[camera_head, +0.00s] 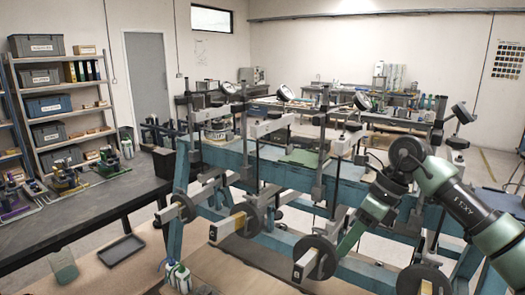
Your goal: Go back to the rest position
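The blue lever frame (232,158) fills the middle of the head view. Several pale lever arms stick out of its front. Black round weights, such as the disc (315,258), sit on these levers. Dial gauges (284,92) on dark posts stand along the top. My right arm comes in from the right, bends at a dark elbow and reaches down to the frame's front. My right gripper (345,243) is close to the black disc and levers there. Its fingertips are not clear, so I cannot tell whether it is open or holding anything. My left gripper is out of view.
A dark workbench (75,215) with small devices stands at left, before a shelf rack (62,100) of boxes. A black tray (121,250) and a bottle (178,275) are on the brown surface in front. More benches stand at the back.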

